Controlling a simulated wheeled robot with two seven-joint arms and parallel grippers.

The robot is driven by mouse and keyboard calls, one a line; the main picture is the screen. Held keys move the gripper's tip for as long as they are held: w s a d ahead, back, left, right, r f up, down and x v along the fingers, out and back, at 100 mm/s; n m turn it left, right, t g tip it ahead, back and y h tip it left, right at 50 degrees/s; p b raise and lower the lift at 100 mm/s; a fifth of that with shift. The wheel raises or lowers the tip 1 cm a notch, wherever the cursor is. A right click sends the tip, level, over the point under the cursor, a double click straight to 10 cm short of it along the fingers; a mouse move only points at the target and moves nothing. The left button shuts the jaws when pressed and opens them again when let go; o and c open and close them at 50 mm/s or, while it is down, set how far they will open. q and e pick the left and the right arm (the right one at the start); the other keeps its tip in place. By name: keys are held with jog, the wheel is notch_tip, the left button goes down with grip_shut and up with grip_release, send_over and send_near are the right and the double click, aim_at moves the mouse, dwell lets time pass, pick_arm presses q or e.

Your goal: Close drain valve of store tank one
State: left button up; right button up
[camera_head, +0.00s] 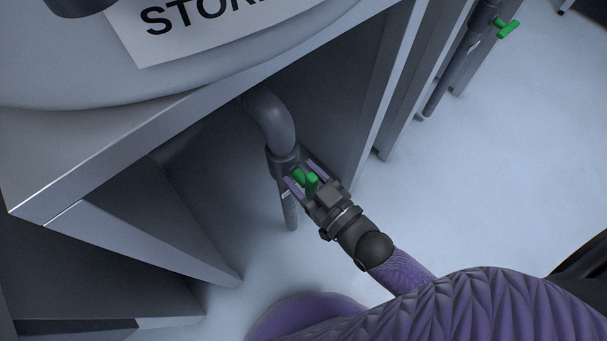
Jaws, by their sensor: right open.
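The drain valve's green handle (312,181) sits on a dark grey drain pipe (271,122) that bends down from under the tank (60,80). The tank carries a white label (185,25) with only "STOR" readable; its number is out of view. My right gripper (303,174) is at the valve, its two fingers open on either side of the green handle. I cannot tell whether the fingers touch the handle. The gripper partly hides the valve body. My left gripper is not in view.
A grey stand (225,62) with panel legs surrounds the pipe, with a panel close to the right of the gripper. Another pipe with a green valve handle (508,29) stands at the upper right. The pale floor (480,170) on the right is clear.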

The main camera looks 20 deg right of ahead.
jog(key=shift+c, duration=0.7)
grip_shut()
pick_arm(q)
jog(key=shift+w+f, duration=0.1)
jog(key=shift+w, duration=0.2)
